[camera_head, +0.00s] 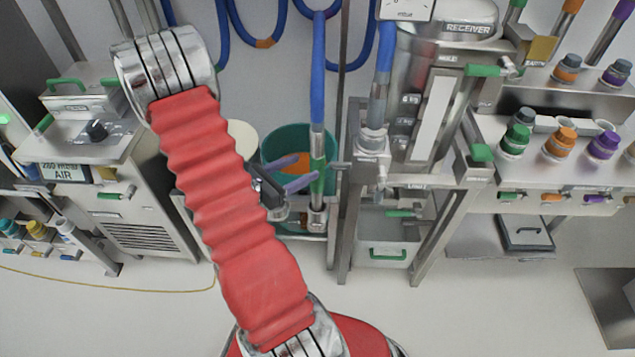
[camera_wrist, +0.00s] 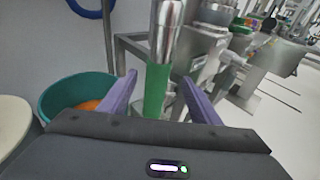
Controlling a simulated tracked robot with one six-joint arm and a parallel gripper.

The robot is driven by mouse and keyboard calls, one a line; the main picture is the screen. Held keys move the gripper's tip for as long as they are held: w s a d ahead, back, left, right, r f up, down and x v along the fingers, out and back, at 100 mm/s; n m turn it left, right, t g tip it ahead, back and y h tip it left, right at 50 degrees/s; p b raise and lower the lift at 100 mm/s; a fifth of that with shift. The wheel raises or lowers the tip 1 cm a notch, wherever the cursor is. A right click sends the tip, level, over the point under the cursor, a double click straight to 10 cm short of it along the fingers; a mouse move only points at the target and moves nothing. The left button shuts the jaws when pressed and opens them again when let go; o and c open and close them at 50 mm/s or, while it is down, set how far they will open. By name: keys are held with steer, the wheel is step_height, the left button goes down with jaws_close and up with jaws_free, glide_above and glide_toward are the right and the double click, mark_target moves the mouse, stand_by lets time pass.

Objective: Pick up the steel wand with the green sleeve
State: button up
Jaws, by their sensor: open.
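The steel wand with the green sleeve (camera_head: 318,176) hangs upright from a blue hose, its steel lower end at a metal holder on the stand. In the wrist view the green sleeve (camera_wrist: 155,92) stands between my two purple fingers, with the steel part above it. My gripper (camera_head: 303,171) is open and comes from the left, its fingertips at the sleeve in the head view. In the wrist view my gripper (camera_wrist: 158,78) shows a gap on both sides of the sleeve. The sleeve's lower end is hidden by my gripper body there.
A teal bin (camera_head: 272,152) with orange contents stands just behind my fingers. A cream round lid or container (camera_head: 242,137) is left of it. The steel receiver (camera_head: 435,95) and its frame stand close on the right. Blue hoses (camera_head: 243,30) hang on the back wall.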

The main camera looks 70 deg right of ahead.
mark_target(312, 163)
steer(key=shift+x, duration=3)
steer(key=x, duration=0.5)
steer(key=shift+w+d+f, duration=0.1)
steer(key=shift+d, duration=0.05)
steer(key=c, duration=1.3)
